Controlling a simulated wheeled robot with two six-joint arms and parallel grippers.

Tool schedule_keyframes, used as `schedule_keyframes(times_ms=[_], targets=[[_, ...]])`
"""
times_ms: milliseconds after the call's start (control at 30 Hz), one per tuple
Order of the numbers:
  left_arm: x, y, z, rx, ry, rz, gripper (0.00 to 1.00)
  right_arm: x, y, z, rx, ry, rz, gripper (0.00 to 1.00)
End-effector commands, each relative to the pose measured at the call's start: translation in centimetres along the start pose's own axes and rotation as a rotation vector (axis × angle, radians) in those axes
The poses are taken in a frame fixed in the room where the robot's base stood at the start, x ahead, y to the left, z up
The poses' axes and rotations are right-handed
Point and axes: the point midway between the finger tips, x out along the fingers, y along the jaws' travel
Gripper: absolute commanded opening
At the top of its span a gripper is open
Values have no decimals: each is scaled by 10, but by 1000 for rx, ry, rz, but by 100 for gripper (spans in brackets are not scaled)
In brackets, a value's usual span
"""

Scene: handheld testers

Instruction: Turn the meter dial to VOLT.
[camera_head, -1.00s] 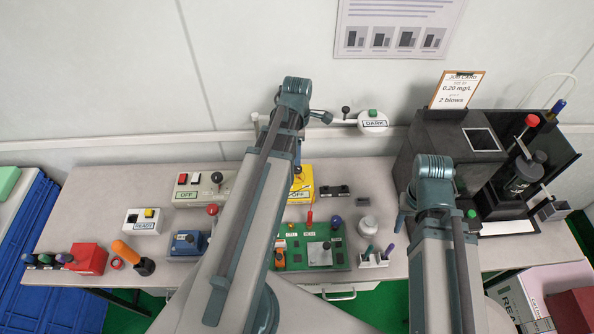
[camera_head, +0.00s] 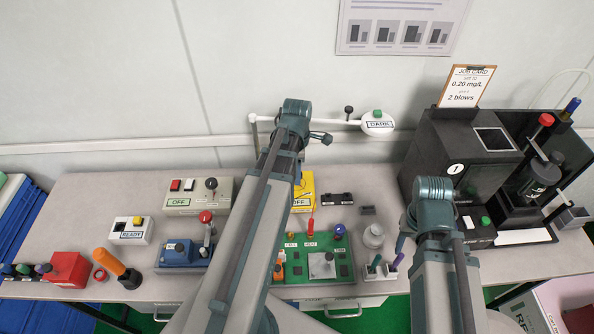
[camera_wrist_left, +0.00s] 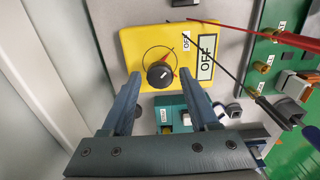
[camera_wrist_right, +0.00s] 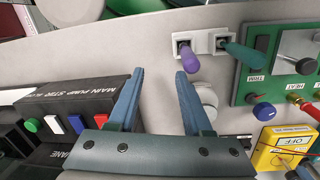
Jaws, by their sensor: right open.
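The yellow meter (camera_wrist_left: 140,45) fills the upper middle of the left wrist view. In the head view the meter (camera_head: 304,190) is partly hidden by my left arm. My right gripper (camera_wrist_right: 159,75) is open and empty, pointing at bare bench. The meter's edge (camera_wrist_right: 282,152) also shows at lower right of the right wrist view.
A green board (camera_head: 332,262) with leads and knobs sits in front of the meter. A pen holder (camera_head: 380,270) and a black instrument (camera_head: 447,165) stand to the right. Red and dark probe leads (camera_wrist_left: 240,33) cross near the meter.

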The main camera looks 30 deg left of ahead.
Motion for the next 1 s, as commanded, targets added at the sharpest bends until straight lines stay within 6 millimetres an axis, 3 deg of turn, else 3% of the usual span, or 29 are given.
schedule_keyframes(times_ms=[33,300,667,1000], targets=[[0,0,0,0,0,0,50,0,0,0,0,0,0,50],[0,0,0,0,0,0,1,0,0,0,0,0,0,50],[0,0,0,37,0,0,0,0,0,0,0,0,0,50],[0,0,0,276,0,0,0,0,0,0,0,0,0,50]])
